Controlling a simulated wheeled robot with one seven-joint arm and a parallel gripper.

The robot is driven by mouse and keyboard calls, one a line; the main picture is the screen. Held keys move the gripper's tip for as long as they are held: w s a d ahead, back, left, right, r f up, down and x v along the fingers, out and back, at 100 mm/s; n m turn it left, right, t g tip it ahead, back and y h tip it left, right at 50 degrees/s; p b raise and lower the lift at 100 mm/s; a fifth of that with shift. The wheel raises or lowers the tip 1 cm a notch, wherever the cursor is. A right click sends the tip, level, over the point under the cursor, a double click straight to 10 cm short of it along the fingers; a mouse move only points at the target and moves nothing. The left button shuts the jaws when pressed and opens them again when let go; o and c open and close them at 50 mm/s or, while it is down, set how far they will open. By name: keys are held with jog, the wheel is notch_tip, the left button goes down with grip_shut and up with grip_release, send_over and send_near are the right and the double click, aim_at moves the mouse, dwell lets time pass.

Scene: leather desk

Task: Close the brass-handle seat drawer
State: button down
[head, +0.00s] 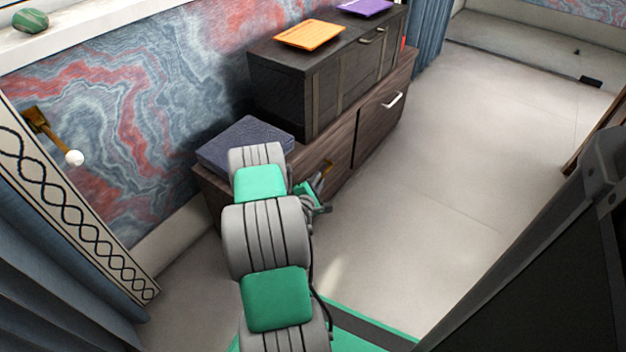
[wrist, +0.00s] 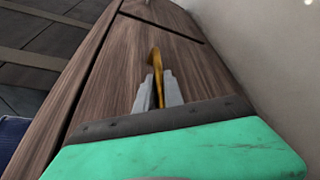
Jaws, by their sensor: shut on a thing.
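The drawer with the brass handle is in the low brown wooden seat unit, and its wood-grain front (wrist: 110,75) fills the middle of the wrist view. The brass handle (wrist: 155,60) stands out from that front. My gripper (wrist: 158,88) is shut on the brass handle, with a grey finger on each side of it. In the head view, the handle (head: 326,167) shows as a small gold spot beside my gripper (head: 318,190). My arm hides part of the drawer front. The drawer front looks about level with its neighbour, but I cannot tell whether a small gap is left.
A blue-grey cushion (head: 243,142) lies on the seat top above the drawer. A dark chest (head: 285,90) stands behind it, with an orange folder (head: 310,35) and a purple folder (head: 364,7) on top. Another front has a silver handle (head: 392,100). The pale floor (head: 440,220) to the right is clear.

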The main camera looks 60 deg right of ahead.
aim_at(295, 175)
jog(key=shift+d, duration=0.2)
jog(key=c, duration=1.8)
grip_release()
jog(key=shift+w, duration=0.1)
jog(key=shift+o, duration=0.4)
jog(key=shift+a, duration=0.1)
jog(key=shift+w, duration=0.1)
jog(key=p+v, duration=0.2)
jog(key=v, duration=0.5)
jog(key=shift+a, duration=0.35)
jog(key=shift+s+r, duration=0.1)
jog(key=shift+s, duration=0.1)
